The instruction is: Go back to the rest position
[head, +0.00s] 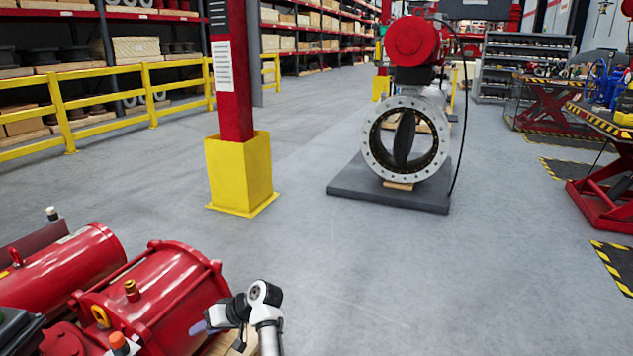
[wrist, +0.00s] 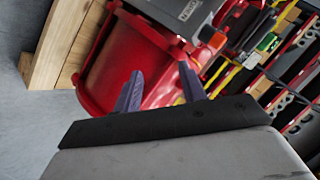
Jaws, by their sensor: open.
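My gripper (head: 200,327) is at the bottom of the head view, at the right end of the red valve actuator (head: 155,295). Its purple fingers point left towards the red body. In the wrist view my gripper (wrist: 160,88) shows two purple fingers spread apart with nothing held between them. The red actuator (wrist: 120,60) lies beyond the fingers there. I cannot tell whether a fingertip touches it. My grey arm comes up from the bottom edge of the head view.
A red post with a yellow base (head: 240,172) stands ahead. A large flanged valve (head: 405,140) stands on a dark plate (head: 390,190) beyond it. Yellow railing (head: 105,105) runs at left, red lift tables (head: 605,170) at right. The middle floor is clear.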

